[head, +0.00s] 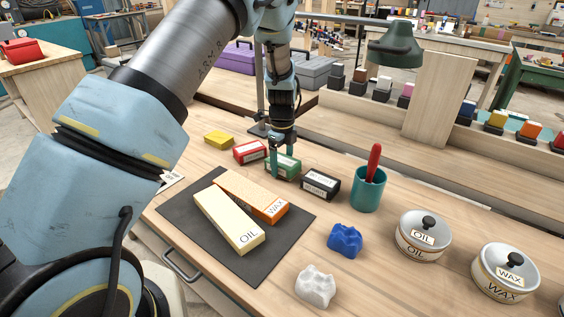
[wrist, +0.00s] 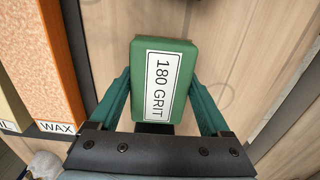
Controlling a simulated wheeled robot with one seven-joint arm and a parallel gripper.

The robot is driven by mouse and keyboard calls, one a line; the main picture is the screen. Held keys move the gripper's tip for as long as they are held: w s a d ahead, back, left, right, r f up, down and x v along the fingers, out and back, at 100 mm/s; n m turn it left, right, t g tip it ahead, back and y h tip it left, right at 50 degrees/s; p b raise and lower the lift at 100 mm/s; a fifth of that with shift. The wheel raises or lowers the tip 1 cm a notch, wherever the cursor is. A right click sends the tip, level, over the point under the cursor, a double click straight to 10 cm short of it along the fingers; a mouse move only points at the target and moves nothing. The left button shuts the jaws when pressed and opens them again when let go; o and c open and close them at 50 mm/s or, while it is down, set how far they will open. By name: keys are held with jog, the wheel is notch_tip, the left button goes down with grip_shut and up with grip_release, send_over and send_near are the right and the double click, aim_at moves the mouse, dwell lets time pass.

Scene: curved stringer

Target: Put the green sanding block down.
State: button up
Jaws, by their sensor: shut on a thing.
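The green sanding block (wrist: 158,105), with a white "180 GRIT" label, sits between the two fingers of my gripper (wrist: 160,100) in the wrist view. The fingers are shut on its sides. In the head view my gripper (head: 289,163) points down at the bench, and the green block (head: 284,168) shows partly behind the fingers. The block is between the red block (head: 250,152) and the black block (head: 320,184). I cannot tell whether its underside touches the bench top.
A yellow block (head: 219,138) lies at left. A teal cup (head: 367,190) holding a red-handled tool stands at right. A dark mat (head: 178,212) with OIL and WAX blocks lies in front. Blue and white lumps and two lidded pots stand nearer right. A lamp stands behind.

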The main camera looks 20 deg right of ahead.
aim_at(282, 158)
jog(key=shift+f, duration=0.3)
jog(key=o, duration=1.4)
jog(key=shift+r, duration=0.15)
jog(key=shift+r, duration=0.15)
jog(key=r+b, duration=0.1)
jog(key=r, duration=0.2)
jog(key=r+b, duration=0.1)
jog(key=r, duration=0.2)
jog(key=r+b, duration=0.1)
jog(key=r, duration=0.2)
jog(key=shift+w+d+b, duration=0.1)
jog(key=shift+w+b, duration=0.2)
jog(key=shift+w, duration=0.1)
jog(key=shift+r, duration=0.8)
